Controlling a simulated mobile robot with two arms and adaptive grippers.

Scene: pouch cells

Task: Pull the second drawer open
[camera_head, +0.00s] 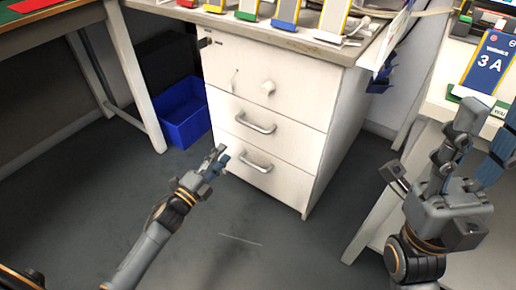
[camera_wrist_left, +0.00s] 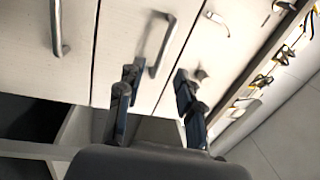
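The white drawer cabinet (camera_head: 275,80) stands in the middle of the head view, with three drawer fronts. The second drawer (camera_head: 225,108) is shut and has a curved metal handle (camera_head: 255,122). In the left wrist view this handle (camera_wrist_left: 166,38) is ahead of the fingertips, its near end between their lines. My left gripper (camera_head: 220,155) is open and empty in front of the cabinet; its two spread fingers also show in the left wrist view (camera_wrist_left: 157,78). My right gripper (camera_head: 488,120) is at the right, fingers apart, away from the cabinet.
The top drawer has a round knob (camera_head: 268,87); the third has a similar handle (camera_head: 256,162). A blue bin (camera_head: 185,115) stands left of the cabinet. Coloured holders line the cabinet top. A white table (camera_head: 385,215) is at the right. The floor in front is clear.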

